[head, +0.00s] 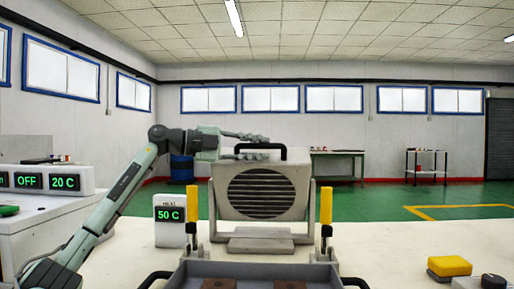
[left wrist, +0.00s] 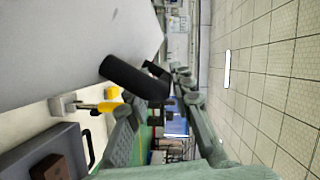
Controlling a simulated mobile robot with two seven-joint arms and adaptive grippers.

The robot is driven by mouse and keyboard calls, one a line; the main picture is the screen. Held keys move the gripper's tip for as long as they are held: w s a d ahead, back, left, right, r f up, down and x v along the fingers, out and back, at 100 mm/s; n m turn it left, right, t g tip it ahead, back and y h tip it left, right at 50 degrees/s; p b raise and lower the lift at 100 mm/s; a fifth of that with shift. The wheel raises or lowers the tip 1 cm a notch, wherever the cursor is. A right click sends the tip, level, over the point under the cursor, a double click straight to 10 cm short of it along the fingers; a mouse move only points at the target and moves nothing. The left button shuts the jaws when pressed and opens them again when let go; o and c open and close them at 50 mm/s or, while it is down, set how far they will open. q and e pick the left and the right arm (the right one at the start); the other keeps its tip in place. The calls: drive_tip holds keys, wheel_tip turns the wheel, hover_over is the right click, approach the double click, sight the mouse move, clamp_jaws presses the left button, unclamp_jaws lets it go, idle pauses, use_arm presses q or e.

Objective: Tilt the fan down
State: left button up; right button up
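The fan (head: 262,192) is a grey box with a round slatted grille, standing on a stepped base in the middle of the head view. Its grille faces me and it looks about upright. A black handle (head: 283,152) is on its top. My left gripper (head: 262,147) reaches in from the left at handle height, its fingers spread above and below the handle bar. In the left wrist view, the black handle (left wrist: 135,78) lies at the opening between the spread fingers (left wrist: 155,95), beside the grey fan body (left wrist: 75,40). Whether a finger touches it is unclear. My right gripper is not in view.
Two yellow-topped posts (head: 193,203) (head: 326,205) flank the fan. A grey tray (head: 260,270) with brown blocks is in front. A display reading 50 C (head: 169,215) stands at left. A yellow-topped button (head: 449,266) is at right.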

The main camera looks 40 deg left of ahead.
use_arm(q)
drive_tip(key=v, duration=1.2)
drive_tip(key=shift+w, duration=0.1)
idle(0.4)
